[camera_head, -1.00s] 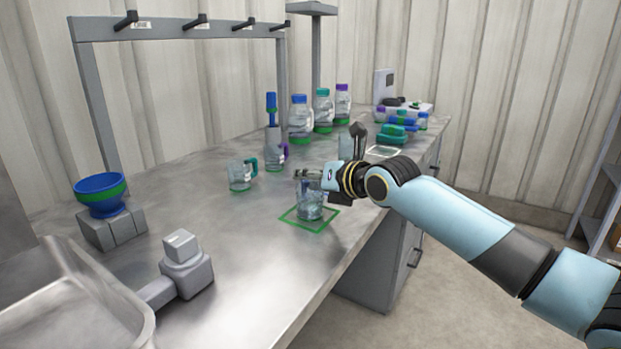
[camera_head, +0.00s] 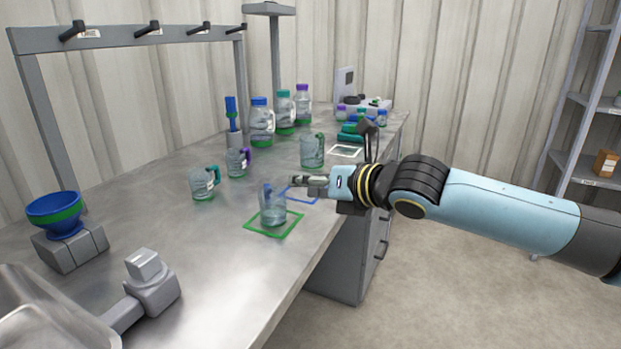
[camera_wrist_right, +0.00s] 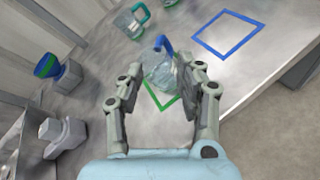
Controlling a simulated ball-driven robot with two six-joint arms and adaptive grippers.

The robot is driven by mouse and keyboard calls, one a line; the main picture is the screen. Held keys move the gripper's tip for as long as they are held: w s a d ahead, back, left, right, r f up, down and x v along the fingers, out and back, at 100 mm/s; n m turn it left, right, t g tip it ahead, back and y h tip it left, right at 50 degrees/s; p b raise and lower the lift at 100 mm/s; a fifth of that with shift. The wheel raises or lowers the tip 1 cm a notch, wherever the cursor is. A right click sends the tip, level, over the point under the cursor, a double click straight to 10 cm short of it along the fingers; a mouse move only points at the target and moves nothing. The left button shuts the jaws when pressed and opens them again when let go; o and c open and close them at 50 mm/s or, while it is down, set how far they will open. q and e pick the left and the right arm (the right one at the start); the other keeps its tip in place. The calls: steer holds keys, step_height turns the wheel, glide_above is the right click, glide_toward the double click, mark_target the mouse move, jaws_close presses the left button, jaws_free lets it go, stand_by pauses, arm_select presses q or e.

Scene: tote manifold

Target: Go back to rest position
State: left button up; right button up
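My right gripper (camera_head: 310,183) is over the counter, to the right of a clear mug with a blue handle (camera_head: 272,208). The mug stands upright inside a green square outline (camera_head: 262,232). In the right wrist view my right gripper (camera_wrist_right: 176,68) has its fingers spread with nothing held. The mug (camera_wrist_right: 160,72) shows there beyond the fingertips, apart from them, over part of the green outline (camera_wrist_right: 166,106). My left gripper is in neither view.
A blue square outline (camera_head: 290,197) lies partly behind my right gripper. A teal-handled mug (camera_head: 203,184), a purple-handled mug (camera_head: 236,162) and a green-handled mug (camera_head: 312,152) stand farther back. Lidded jugs (camera_head: 262,122) are behind. A blue bowl (camera_head: 55,212) is at left.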

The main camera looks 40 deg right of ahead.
steer(key=shift+s, duration=0.2)
stand_by(0.5)
